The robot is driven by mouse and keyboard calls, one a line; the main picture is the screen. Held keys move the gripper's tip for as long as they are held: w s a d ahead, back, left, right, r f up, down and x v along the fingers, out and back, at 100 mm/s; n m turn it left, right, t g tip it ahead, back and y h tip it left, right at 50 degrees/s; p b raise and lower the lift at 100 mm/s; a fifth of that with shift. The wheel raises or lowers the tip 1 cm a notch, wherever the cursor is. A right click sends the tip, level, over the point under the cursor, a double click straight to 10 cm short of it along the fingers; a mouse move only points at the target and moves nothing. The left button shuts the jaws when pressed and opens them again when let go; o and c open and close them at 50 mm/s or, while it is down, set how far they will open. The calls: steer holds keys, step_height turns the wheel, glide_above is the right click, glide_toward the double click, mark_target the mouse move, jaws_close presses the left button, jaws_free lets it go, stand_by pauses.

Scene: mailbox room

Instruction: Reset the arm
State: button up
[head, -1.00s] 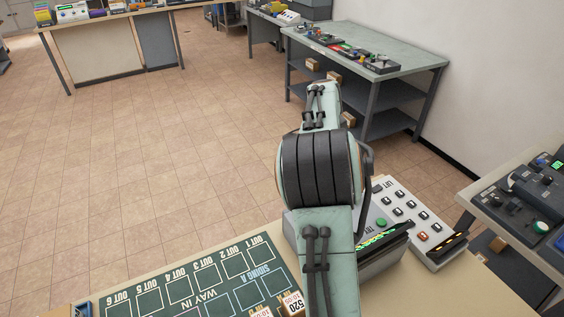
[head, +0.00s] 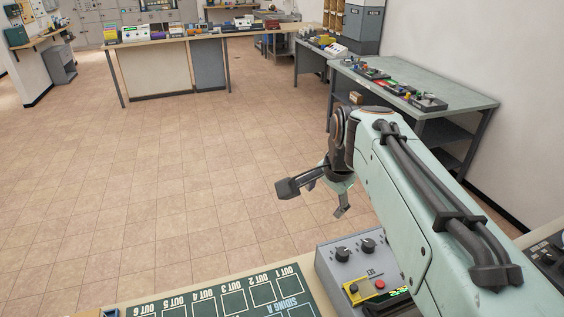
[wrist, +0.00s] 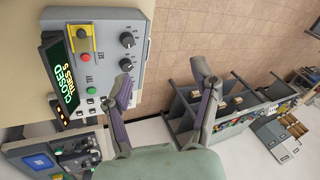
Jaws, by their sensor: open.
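My gripper (head: 318,196) hangs in the air over the far side of the near desk in the head view, with the tiled floor behind it. Its two fingers are spread apart with nothing between them. In the wrist view my gripper (wrist: 162,90) also shows open and empty, with its fingers apart. The grey control box (head: 338,262) stands on the desk below and right of the gripper, apart from it.
The green board (head: 205,303) marked "OUT" and "SIDING A" lies on the near desk (head: 135,303). A grey table (head: 462,101) with devices stands at the right. A long bench (head: 150,84) stands at the back. The tiled floor (head: 150,180) between them is clear.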

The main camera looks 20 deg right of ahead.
steer(key=shift+s+a, duration=0.25)
steer(key=shift+a, duration=0.05)
steer(key=s+a+n+y, duration=0.2)
steer(key=s+a+n, duration=0.3)
steer(key=s+a, duration=0.45)
steer(key=s+a+f+n+g, duration=0.3)
steer(key=s+f+n, duration=0.6)
steer(key=s, duration=0.4)
steer(key=shift+g, duration=0.9)
steer(key=shift+f, duration=0.1)
stand_by(0.8)
